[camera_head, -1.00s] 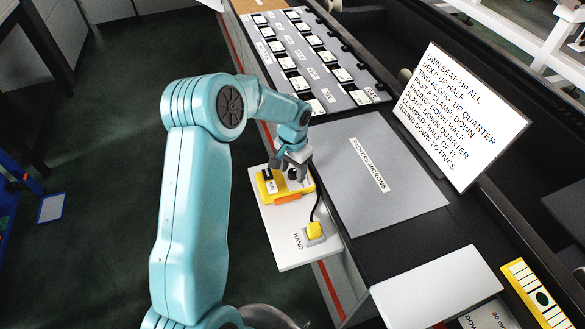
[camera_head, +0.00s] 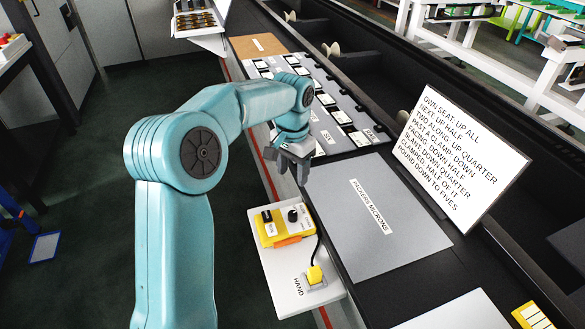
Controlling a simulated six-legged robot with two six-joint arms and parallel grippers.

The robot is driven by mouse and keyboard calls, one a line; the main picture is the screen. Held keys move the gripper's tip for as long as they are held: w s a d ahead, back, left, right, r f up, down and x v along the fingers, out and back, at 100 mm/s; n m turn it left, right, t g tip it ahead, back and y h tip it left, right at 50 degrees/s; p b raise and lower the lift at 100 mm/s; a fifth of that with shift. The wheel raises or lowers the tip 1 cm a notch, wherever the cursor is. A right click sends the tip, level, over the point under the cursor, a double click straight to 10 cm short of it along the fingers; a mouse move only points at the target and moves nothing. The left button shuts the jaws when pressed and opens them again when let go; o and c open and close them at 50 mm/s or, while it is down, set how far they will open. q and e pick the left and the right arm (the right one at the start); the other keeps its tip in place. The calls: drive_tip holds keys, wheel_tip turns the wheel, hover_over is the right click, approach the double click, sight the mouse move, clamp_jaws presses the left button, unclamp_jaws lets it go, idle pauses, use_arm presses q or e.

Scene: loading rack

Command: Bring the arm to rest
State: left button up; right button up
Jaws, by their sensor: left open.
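My left arm reaches up from the lower left and bends over to the right. My left gripper (camera_head: 291,168) points down with its fingers apart and nothing seen between them. It hangs beside the rack's near edge, above and beyond the yellow control box (camera_head: 278,226). The box has dark knobs and sits on a white shelf (camera_head: 272,268). A yellow button labelled HAND (camera_head: 314,275) is on the same shelf, joined by a black cable. My right gripper is not in view.
A grey board labelled PACKERS MICRONS (camera_head: 390,240) lies right of the gripper. A white instruction sign (camera_head: 456,150) stands tilted behind it. A grey panel with several labelled white blocks (camera_head: 330,125) lies beyond. Dark floor (camera_head: 80,210) is open at left.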

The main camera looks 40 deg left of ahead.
use_arm(q)
drive_tip(key=shift+r, duration=0.35)
drive_tip(key=shift+r, duration=0.1)
